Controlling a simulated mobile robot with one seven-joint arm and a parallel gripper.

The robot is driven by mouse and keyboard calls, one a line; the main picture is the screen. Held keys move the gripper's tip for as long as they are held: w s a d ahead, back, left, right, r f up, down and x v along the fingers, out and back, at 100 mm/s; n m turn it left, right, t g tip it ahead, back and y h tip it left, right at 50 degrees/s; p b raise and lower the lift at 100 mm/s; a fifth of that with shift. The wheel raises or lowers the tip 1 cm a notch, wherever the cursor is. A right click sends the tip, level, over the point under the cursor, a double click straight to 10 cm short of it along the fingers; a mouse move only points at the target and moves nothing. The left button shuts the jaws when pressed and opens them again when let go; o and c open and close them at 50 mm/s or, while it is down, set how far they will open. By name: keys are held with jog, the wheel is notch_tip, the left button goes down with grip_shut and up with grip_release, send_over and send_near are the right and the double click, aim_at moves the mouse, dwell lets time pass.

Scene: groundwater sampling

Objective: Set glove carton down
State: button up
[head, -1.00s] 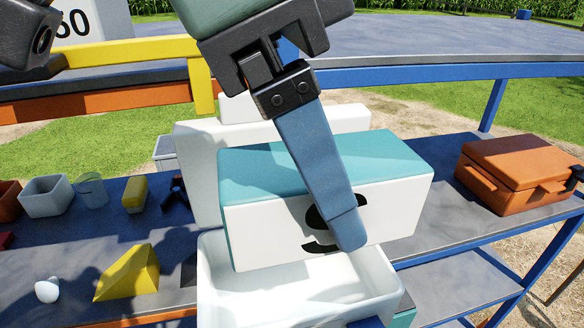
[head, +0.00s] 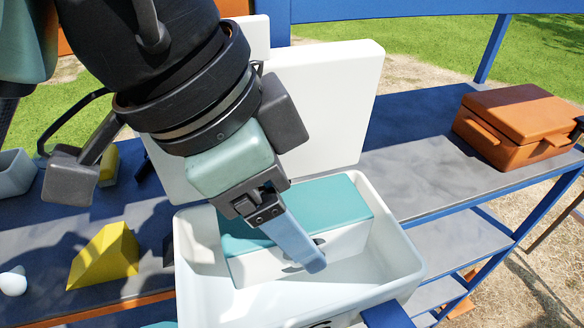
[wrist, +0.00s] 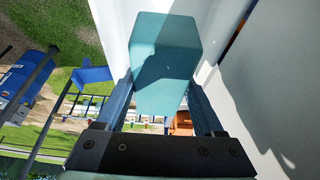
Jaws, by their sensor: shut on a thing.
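The glove carton (head: 341,205) is a white box with a teal top. In the head view it sits low inside a white open tray (head: 394,287), its upper part level with or near the rim. My gripper (head: 310,262) is shut on the carton, with one blue finger across its front face. In the wrist view the carton's teal face (wrist: 162,62) lies between the two fingers (wrist: 160,105). The carton's underside is hidden, so I cannot tell whether it touches the tray's floor.
A white upright panel (head: 325,100) stands behind the tray. An orange case (head: 510,135) sits on the shelf to the right. A yellow wedge (head: 106,258) and a white bulb-shaped item (head: 13,281) are at left. The grey shelf between panel and case is clear.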

aim_at(240, 222)
jog(key=shift+f+b, duration=2.2)
jog(key=shift+f, duration=0.45)
jog(key=shift+r, duration=0.15)
jog(key=o, duration=1.5)
jog(key=shift+f, duration=0.2)
jog(key=shift+c, duration=0.2)
jog(key=shift+a+r+p, duration=0.1)
jog(key=shift+r+p, duration=0.4)
jog(key=shift+r, duration=0.1)
jog(key=p+v, duration=0.6)
jog(key=v, duration=0.3)
jog(key=shift+a+r+p, duration=0.3)
jog(key=shift+r+p, duration=0.05)
jog(key=shift+s+a+r, duration=0.15)
jog(key=shift+a+r, duration=0.05)
jog(key=shift+r, duration=0.45)
